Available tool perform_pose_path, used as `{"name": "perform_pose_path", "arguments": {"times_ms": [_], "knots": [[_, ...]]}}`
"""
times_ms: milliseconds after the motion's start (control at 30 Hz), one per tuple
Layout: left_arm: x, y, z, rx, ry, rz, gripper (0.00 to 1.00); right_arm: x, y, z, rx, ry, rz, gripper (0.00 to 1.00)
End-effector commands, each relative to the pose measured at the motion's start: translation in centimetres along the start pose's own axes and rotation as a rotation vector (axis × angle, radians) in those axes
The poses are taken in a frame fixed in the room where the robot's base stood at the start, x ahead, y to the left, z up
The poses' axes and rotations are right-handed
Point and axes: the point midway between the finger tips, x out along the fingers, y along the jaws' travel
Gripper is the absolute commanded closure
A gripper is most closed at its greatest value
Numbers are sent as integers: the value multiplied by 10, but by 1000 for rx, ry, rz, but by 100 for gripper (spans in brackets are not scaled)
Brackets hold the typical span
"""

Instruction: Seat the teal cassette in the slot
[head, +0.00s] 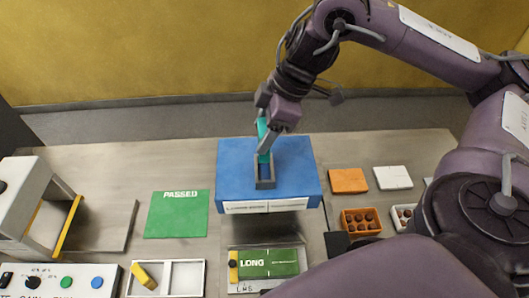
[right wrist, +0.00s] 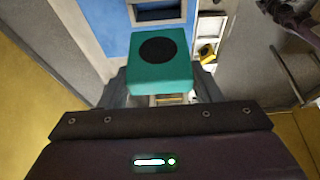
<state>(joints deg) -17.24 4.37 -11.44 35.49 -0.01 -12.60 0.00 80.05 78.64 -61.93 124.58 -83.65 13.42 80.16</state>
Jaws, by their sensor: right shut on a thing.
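My right gripper (head: 266,130) is shut on the teal cassette (head: 262,127), above the back part of the blue block (head: 229,178). My left gripper is not in view.
A green PASSED mat (head: 176,214) lies left of the block. A green LONG plate (head: 268,263) and a divided white tray (head: 183,280) lie in front. Orange (head: 348,180) and white tiles (head: 392,177) and a chocolate tray (head: 361,222) are at right. A white machine (head: 22,190) stands far left.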

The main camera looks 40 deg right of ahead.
Motion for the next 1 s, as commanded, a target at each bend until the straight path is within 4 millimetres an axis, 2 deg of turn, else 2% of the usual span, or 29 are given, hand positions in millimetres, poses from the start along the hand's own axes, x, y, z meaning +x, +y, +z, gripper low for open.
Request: {"name": "perform_pose_path", "arguments": {"times_ms": [100,233,300,467,633,733,1000], "knots": [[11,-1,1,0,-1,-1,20,19,-1,8,2,-3,-5,66],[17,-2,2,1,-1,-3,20,31,-1,13,2,-2,-3,66],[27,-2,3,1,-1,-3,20,42,0,18,1,-1,-2,66],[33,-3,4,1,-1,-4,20,51,0,21,0,0,-1,66],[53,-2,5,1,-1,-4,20,75,-1,32,2,-2,-3,66],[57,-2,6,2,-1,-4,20,81,0,34,2,0,-1,66],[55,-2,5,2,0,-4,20,80,0,33,1,1,1,66]]}}
